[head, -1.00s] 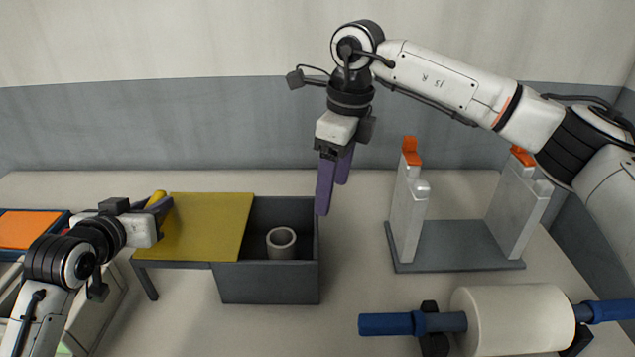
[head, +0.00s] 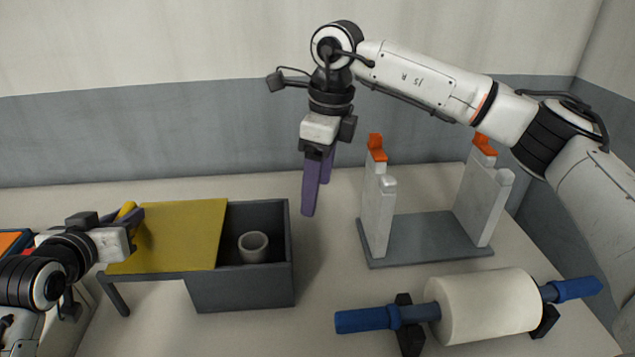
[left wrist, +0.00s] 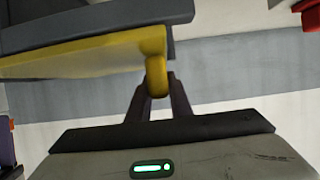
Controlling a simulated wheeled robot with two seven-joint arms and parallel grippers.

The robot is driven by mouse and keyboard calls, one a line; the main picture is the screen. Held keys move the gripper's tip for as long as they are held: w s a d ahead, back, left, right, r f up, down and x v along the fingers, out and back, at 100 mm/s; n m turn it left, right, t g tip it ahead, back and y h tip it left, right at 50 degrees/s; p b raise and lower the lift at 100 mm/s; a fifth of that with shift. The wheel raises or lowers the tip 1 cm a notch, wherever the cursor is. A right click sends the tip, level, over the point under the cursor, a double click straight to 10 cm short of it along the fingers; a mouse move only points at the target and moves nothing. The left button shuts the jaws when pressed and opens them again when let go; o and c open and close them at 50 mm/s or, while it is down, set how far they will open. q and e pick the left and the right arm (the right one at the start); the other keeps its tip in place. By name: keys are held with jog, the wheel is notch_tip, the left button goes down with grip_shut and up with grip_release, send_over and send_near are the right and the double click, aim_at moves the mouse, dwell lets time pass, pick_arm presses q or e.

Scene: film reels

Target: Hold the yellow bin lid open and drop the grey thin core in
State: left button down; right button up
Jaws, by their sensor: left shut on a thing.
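The yellow bin lid (head: 175,232) is slid to the left, so the right part of the dark grey bin (head: 242,292) is uncovered. My left gripper (head: 132,220) is shut on the lid's yellow handle; the left wrist view shows its fingers (left wrist: 158,98) at the handle (left wrist: 153,68). The grey thin core (head: 253,247), a short hollow tube, stands inside the bin's open part; its lower end is hard to see. My right gripper (head: 315,190), with purple fingers, is open and empty above the table, just right of the bin.
A grey stand (head: 425,238) with two orange-tipped uprights is behind right. A cream roll (head: 485,305) on a blue-ended bar rests on black supports at front right. An orange-topped item (head: 10,242) is at far left. Table between bin and stand is clear.

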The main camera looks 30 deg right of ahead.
aim_at(192, 230)
pick_arm(q)
jog(key=shift+s+d+f, duration=0.1)
jog(key=shift+s+d, duration=0.7)
jog(key=shift+d, duration=1.05)
jog(key=shift+s+d+f, duration=0.1)
jog(key=shift+s+d, duration=0.65)
jog(key=shift+d, duration=1.05)
jog(key=shift+s+d, duration=0.8)
jog(key=shift+d, duration=1.05)
jog(key=c, duration=1.5)
grip_release()
jog(key=shift+r, duration=0.1)
jog(key=v, duration=1)
jog(key=shift+a+r, duration=0.1)
jog(key=shift+a, duration=0.05)
